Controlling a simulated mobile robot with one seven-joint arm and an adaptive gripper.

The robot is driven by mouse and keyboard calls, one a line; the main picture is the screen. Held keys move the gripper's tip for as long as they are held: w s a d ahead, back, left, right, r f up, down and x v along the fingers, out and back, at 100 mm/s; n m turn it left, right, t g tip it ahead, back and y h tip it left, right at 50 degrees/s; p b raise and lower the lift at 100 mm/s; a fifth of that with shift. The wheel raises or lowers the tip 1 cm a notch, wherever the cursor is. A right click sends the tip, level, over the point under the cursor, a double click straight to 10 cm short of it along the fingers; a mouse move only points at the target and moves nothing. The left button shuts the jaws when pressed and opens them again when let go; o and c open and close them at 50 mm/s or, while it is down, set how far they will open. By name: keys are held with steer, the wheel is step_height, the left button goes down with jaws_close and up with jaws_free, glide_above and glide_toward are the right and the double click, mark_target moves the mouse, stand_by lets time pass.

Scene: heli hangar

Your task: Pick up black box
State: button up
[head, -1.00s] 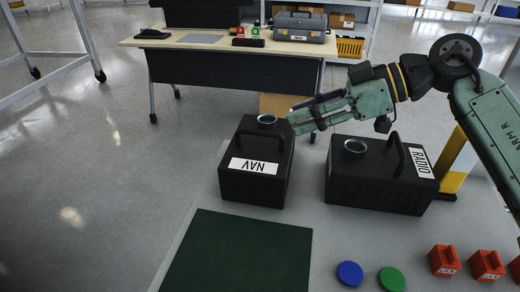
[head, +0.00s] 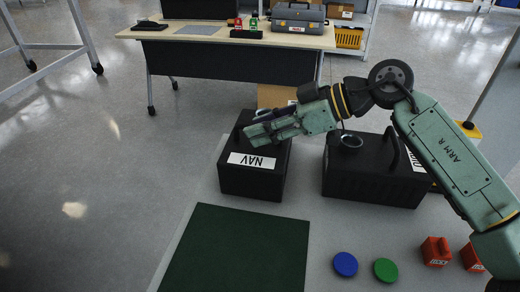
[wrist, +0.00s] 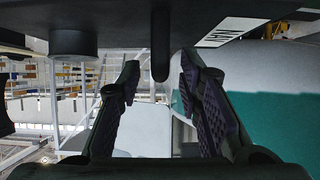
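Two black boxes with handles stand on the grey work surface: one labelled NAV (head: 240,183) and one labelled RADIO (head: 365,182). My gripper (head: 256,132) is over the top of the NAV box in the head view and hides most of its handle. In the wrist view my gripper (wrist: 160,72) has its fingers spread apart. The NAV box (wrist: 110,22) fills the top there, and its dark handle (wrist: 160,50) shows between the fingers. I see no contact between fingers and handle. My arm covers part of the RADIO box and its label.
A dark green mat (head: 240,250) lies in front of the NAV box. A blue disc (head: 345,264), a green disc (head: 385,270) and red blocks (head: 436,251) lie at the front right. A table (head: 230,40) with a grey toolbox (head: 298,17) stands behind.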

jaws_close()
stand_by(0.8)
steer(key=shift+r, duration=0.15)
